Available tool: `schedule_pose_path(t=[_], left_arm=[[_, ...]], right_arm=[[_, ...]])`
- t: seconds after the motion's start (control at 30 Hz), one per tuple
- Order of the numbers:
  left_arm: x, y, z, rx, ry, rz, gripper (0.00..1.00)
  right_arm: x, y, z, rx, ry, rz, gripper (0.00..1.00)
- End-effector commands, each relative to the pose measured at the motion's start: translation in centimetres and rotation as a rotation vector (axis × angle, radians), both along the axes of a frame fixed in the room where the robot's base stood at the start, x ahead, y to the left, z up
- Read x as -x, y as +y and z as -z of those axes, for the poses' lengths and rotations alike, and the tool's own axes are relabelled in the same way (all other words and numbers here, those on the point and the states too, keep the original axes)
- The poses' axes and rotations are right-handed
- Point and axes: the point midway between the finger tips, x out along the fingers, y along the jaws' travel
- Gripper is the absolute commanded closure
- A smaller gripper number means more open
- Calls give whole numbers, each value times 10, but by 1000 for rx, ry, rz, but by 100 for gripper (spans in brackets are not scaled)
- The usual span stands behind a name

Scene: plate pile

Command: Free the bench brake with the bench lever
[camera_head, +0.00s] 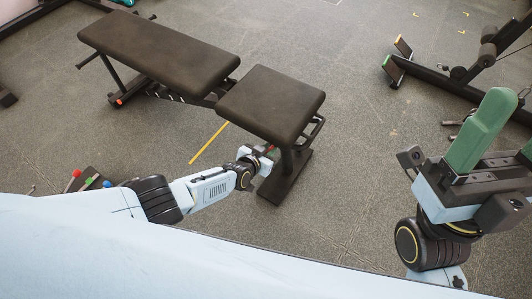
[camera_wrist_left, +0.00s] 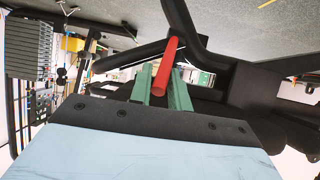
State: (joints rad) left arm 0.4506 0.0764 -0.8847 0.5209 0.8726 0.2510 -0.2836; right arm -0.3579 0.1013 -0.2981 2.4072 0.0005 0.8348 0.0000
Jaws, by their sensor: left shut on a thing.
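The bench has a long dark back pad (camera_head: 160,50) and a shorter seat pad (camera_head: 270,103) on a dark frame. My left gripper (camera_head: 265,153) is low at the near end of the seat pad, beside the bench's foot. In the left wrist view its green fingers (camera_wrist_left: 162,90) are shut on the red bench lever (camera_wrist_left: 166,68), which lies between them and runs up to the dark frame (camera_wrist_left: 240,88). I cannot make out the bench brake. My right gripper (camera_head: 502,140) is raised at the right, away from the bench; one green finger shows and the other is mostly cut off.
A yellow strip (camera_head: 209,143) lies on the grey floor (camera_head: 350,100) left of the seat. Another dark machine (camera_head: 450,75) stands at the far right. Small red, green and blue-topped parts (camera_head: 88,181) are at lower left. The floor between bench and machine is clear.

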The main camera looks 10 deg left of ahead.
Motion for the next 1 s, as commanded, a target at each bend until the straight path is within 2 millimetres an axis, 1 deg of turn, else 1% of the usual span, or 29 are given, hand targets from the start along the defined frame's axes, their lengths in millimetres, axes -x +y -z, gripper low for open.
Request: schedule_pose_path(t=[0.03, 0.9, 0.93, 1.0], left_arm=[[-2, -6, -4, 6, -3, 5, 100], [-6, -4, -8, 1, 6, 2, 100], [-6, -4, -8, 1, 6, 2, 80], [-6, -4, -8, 1, 6, 1, 71]], right_arm=[[0, 0, -1, 0, 0, 0, 33], [0, 0, -4, 0, 0, 0, 33], [0, 0, -4, 0, 0, 0, 33], [0, 0, -4, 0, 0, 0, 33]])
